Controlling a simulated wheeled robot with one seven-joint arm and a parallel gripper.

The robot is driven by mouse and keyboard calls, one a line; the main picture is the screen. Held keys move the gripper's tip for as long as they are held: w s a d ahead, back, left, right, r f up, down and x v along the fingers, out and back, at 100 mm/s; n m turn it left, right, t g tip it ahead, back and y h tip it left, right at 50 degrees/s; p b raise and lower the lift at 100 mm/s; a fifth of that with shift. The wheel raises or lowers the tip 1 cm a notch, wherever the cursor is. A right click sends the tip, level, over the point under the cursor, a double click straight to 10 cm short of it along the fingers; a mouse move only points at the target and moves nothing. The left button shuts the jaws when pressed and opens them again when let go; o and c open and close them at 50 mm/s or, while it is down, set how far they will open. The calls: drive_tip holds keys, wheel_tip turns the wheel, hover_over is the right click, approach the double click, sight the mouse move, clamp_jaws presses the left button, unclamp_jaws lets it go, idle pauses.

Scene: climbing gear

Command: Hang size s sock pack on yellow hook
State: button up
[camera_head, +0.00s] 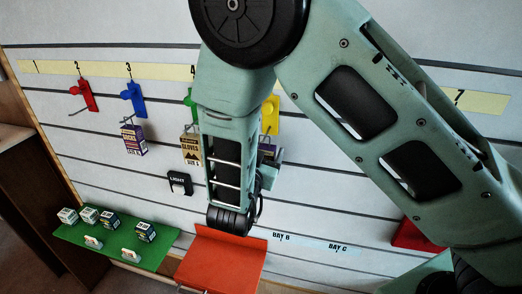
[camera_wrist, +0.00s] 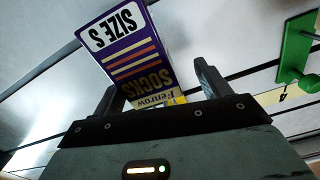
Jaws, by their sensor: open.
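The size S sock pack (camera_wrist: 128,45) is purple with stripes and shows upside down in the wrist view. My open gripper (camera_wrist: 156,80) has one finger on each side of its lower part in that view; I cannot tell whether either finger touches it. In the head view a small part of a purple pack (camera_head: 267,150) shows below the yellow hook (camera_head: 271,115), beside my wrist. My arm hides much of both, and the contact between the pack's top and the hook is hidden.
A red hook (camera_head: 87,95) is empty. A blue hook (camera_head: 134,98) holds another purple sock pack (camera_head: 134,140). A gloves pack (camera_head: 191,150) hangs below the green hook (camera_wrist: 297,50). A black light holder (camera_head: 180,183), green shelf (camera_head: 70,236) with small boxes and orange tray (camera_head: 225,262) lie lower.

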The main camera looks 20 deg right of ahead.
drive_tip(key=b+v, duration=0.5)
drive_tip(key=v, duration=1.2)
drive_tip(key=shift+a, duration=0.2)
drive_tip(key=w+a+f+n+g+y, duration=0.25)
drive_tip(key=w+a+y, duration=0.2)
drive_tip(key=y, duration=0.35)
drive_tip(key=s+a+n+g+y, duration=0.5)
drive_tip(key=s+a+n+y, duration=0.1)
drive_tip(key=n+y, duration=0.15)
drive_tip(key=s+d+n+g+h, duration=0.4)
drive_tip(key=s+d+n+g, duration=0.3)
drive_tip(key=s+d, duration=0.6)
drive_tip(key=shift+s+d+r, duration=0.2)
drive_tip(key=shift+s+d, duration=0.2)
drive_tip(key=shift+d, duration=0.2)
